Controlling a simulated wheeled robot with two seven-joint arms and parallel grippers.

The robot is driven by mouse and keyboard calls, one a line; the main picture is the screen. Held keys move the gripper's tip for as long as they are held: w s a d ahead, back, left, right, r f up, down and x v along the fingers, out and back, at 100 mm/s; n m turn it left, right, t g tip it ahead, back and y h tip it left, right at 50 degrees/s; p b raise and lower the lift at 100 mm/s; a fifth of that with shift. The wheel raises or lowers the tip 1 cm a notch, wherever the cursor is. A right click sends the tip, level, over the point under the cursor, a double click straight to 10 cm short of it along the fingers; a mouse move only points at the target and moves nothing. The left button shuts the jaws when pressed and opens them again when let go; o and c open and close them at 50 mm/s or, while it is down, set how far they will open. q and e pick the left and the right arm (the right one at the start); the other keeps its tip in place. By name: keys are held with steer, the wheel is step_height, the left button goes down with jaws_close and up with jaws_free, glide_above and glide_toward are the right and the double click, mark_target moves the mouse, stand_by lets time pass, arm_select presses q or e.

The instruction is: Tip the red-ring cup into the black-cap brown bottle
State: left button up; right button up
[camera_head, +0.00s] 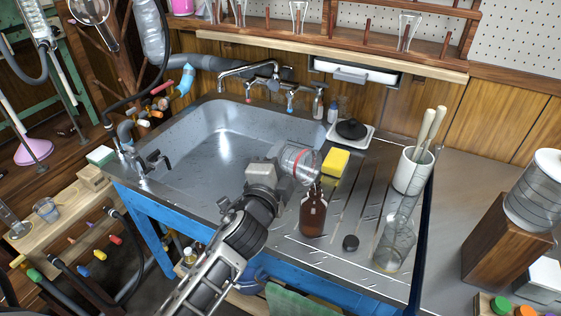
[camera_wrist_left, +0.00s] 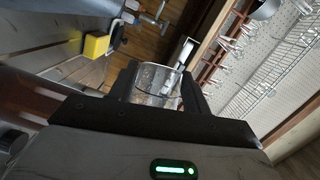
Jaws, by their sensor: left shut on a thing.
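The clear cup with a red ring (camera_head: 304,160) is held by my left gripper (camera_head: 282,168), which is shut on it. The cup lies tipped well over, its far end toward the right, close above the neck of the brown bottle. In the left wrist view the cup (camera_wrist_left: 157,82) sits between the two dark fingers (camera_wrist_left: 158,92). The brown bottle (camera_head: 313,216) stands upright and uncapped on the ribbed drainboard. A black cap (camera_head: 350,243) lies on the drainboard to its right. I cannot tell whether liquid is flowing. My right gripper is not in view.
A yellow sponge (camera_head: 336,162) lies just behind the bottle. A clear glass vessel (camera_head: 393,246) and a white holder with rods (camera_head: 412,171) stand to the right. The metal sink (camera_head: 215,150) is open at the left, with a faucet (camera_head: 250,68) behind.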

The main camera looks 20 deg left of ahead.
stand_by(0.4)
arm_select(q)
steer(key=shift+d+r+m, duration=0.15)
steer(key=shift+r+m, duration=0.3)
steer(key=shift+m, duration=0.25)
